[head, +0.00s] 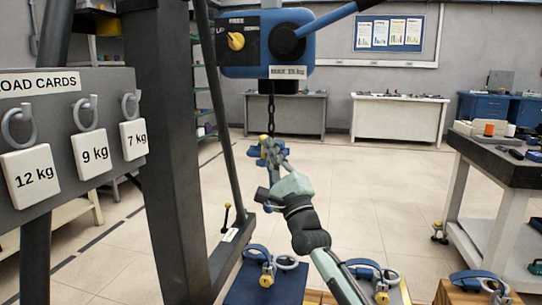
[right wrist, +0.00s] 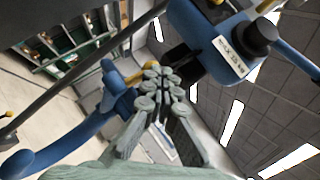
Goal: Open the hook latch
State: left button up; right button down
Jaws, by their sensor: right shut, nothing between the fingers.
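The blue hook (head: 256,152) hangs on a dark chain (head: 271,108) below the blue hoist (head: 266,45). In the right wrist view the hook's curved body (right wrist: 85,130) fills the left side. A yellow part (right wrist: 142,77), seemingly the latch, lies close behind the fingertips; I cannot tell whether they touch it. Its pose is partly hidden. My right gripper (head: 277,158) is at the hook, reaching up from below. Its fingers (right wrist: 160,84) are shut with nothing between them. My left gripper is not in view.
A dark post (head: 170,140) and a load-card board (head: 62,185) stand on the left. Weights with blue handles, such as the left one (head: 262,287), stand below. A dark-topped workbench (head: 505,165) is at right. The floor behind is mostly clear.

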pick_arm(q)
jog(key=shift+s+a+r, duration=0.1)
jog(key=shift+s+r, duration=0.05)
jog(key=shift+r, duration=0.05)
pick_arm(e)
jog(key=shift+d+r, duration=0.1)
jog(key=shift+r, duration=0.25)
